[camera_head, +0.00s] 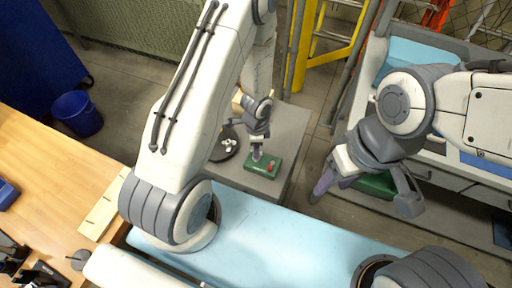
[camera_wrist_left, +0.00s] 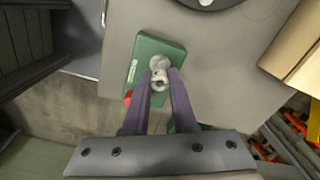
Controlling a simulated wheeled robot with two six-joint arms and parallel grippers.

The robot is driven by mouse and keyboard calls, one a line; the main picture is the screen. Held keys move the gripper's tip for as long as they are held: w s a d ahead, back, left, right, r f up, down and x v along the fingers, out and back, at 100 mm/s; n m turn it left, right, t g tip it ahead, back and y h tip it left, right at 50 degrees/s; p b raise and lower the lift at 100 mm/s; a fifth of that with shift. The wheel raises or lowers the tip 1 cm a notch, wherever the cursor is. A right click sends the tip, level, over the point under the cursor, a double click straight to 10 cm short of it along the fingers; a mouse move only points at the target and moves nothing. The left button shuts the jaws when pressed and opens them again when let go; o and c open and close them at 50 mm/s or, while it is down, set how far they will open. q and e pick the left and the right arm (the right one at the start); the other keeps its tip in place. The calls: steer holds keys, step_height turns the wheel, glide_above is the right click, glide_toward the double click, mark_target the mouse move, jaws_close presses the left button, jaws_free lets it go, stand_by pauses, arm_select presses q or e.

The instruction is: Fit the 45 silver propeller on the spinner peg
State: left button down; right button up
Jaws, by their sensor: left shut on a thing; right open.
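A green box (camera_head: 263,165) with a red knob (camera_head: 270,168) stands on a grey surface; it also shows in the left wrist view (camera_wrist_left: 145,50). My left gripper (camera_head: 257,154) is directly over it, fingers pointing down. In the left wrist view, the left fingers (camera_wrist_left: 159,82) are shut on a silver propeller (camera_wrist_left: 158,63), which sits over the green box. The spinner peg is hidden beneath the propeller and fingers; I cannot tell whether the propeller is around it. My right gripper (camera_head: 365,193) is open and empty, well to the right.
A round black tray (camera_head: 225,146) with silver pieces lies left of the green box, partly behind my left arm. A cardboard box (camera_wrist_left: 297,45) stands at the right in the left wrist view. A wooden table (camera_head: 50,160) is at far left.

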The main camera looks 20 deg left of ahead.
arm_select(q)
steer(key=shift+f, duration=0.15)
steer(key=shift+f+b, duration=0.5)
steer(key=shift+b, duration=0.2)
steer(key=shift+f+b, duration=0.45)
stand_by(0.4)
steer(key=c, duration=0.6)
jaws_free()
steer(key=shift+c, duration=0.2)
step_height(320, 180, up, 14)
steer(key=p, duration=1.4)
steer(key=shift+r, duration=0.25)
